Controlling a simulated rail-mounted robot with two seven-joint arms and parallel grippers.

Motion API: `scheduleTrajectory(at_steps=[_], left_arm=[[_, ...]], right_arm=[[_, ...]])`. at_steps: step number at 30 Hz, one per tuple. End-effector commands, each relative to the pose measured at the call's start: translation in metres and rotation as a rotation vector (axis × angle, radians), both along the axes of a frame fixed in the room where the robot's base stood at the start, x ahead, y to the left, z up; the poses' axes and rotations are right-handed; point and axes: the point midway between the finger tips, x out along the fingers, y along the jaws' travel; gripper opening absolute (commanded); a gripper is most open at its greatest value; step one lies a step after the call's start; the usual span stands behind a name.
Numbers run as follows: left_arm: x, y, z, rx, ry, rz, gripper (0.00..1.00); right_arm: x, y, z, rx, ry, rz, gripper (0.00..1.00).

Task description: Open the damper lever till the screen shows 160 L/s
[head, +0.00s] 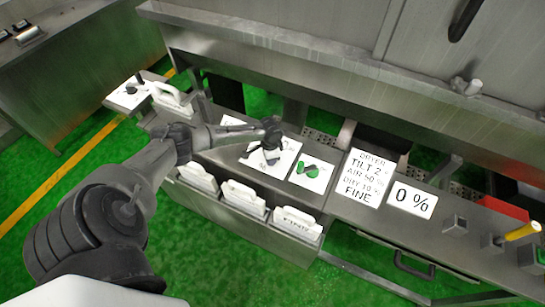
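A white screen (411,200) on the metal bench reads "0 %"; no L/s reading is visible. A lever with a yellow handle (522,231) sticks up at the right edge; I cannot tell whether it is the damper lever. My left gripper (268,150) is above the middle of the bench, over a white card with dark marks, far to the left of the yellow handle. Its fingers are too small and dark to tell open from shut. My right gripper is not in view.
A sign (367,178) reads "DRYER TILT 2 AIR 50 % DRY 10 FINE". A card with green shapes (309,172) lies left of it. A red block (503,208) sits near the yellow handle. Green floor lies in front.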

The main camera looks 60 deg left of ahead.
Motion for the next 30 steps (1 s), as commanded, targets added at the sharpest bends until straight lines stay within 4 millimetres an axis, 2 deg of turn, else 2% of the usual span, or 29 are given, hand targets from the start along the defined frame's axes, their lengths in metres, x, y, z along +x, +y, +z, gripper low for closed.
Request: scheduleTrajectory(at_steps=[1,2,9,16,20,23,30], left_arm=[[0.000,0.000,0.000,0.000,-0.001,0.000,0.00],[0.000,-0.001,0.000,0.000,-0.001,0.000,0.30],[0.000,-0.001,0.000,-0.001,-0.001,0.001,0.53],[0.001,0.000,0.000,0.000,-0.001,0.001,0.54],[0.001,0.000,0.007,0.000,-0.002,0.000,0.54],[0.001,0.000,0.021,0.000,-0.003,0.000,0.54],[0.001,0.000,0.068,0.002,-0.002,-0.001,0.54]], right_arm=[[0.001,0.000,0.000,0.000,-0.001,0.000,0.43],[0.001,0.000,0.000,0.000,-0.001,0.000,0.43],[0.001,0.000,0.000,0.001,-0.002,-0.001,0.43],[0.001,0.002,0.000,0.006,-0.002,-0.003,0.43],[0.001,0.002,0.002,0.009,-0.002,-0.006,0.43],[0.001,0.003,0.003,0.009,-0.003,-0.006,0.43],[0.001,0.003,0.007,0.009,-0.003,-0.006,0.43]])
